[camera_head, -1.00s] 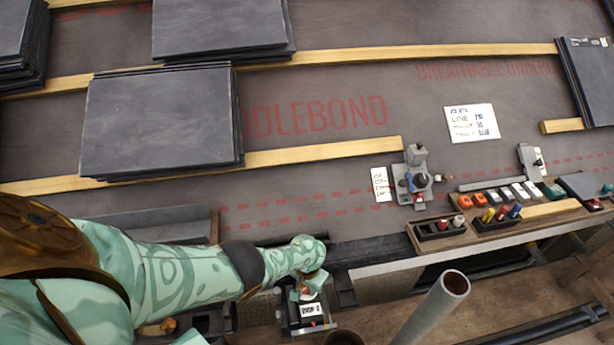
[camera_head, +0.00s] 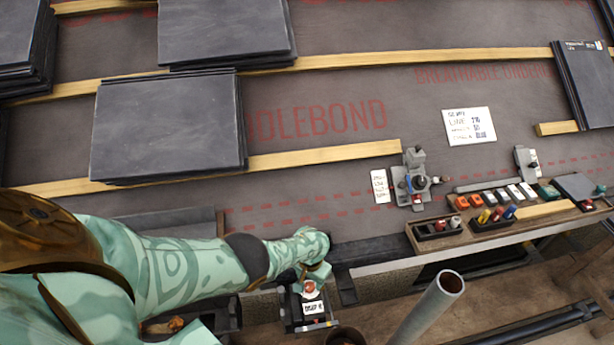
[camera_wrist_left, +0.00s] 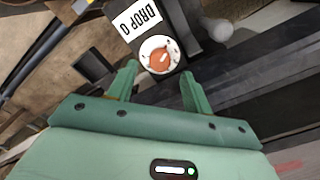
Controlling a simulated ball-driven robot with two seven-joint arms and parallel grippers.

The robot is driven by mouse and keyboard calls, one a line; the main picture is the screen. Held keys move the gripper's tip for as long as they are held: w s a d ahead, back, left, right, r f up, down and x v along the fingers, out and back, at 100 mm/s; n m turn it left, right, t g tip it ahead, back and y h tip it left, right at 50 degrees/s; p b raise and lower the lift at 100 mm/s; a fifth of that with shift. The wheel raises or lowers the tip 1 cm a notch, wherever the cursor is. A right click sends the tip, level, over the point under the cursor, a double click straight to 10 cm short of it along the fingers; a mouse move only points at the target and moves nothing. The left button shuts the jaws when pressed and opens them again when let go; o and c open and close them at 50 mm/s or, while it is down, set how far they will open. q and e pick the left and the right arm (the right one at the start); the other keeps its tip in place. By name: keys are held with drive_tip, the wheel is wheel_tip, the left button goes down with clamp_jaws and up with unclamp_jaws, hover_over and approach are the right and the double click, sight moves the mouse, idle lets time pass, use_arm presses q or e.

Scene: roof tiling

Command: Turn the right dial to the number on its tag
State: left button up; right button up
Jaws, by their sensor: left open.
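The right dial (camera_head: 309,289) has an orange-red knob on a dark box below the roof edge. A white tag (camera_head: 313,308) on that box reads "DROP 0" in the left wrist view. There the dial (camera_wrist_left: 159,56) shows a white face with small marks around the knob, too small to read. My left gripper (camera_wrist_left: 158,72) is open, its two green fingers on either side of the dial's near edge with nothing between them. I cannot tell whether they touch it. In the head view my left gripper (camera_head: 316,276) is just above the dial. My right gripper is out of view.
Another orange knob (camera_head: 176,324) shows at the lower left, partly behind my arm. A grey pipe (camera_head: 428,308) stands right of the dial. A wooden tool tray (camera_head: 440,241), slate stacks (camera_head: 168,125) and a written card (camera_head: 469,126) lie on the roof.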

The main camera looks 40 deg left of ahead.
sight(310, 286)
use_arm(q)
wheel_tip(310, 286, up, 12)
drive_tip(key=p, duration=0.8)
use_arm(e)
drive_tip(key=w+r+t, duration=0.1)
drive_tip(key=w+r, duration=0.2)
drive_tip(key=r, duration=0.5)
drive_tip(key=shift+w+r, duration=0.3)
use_arm(q)
drive_tip(key=shift+r, duration=0.1)
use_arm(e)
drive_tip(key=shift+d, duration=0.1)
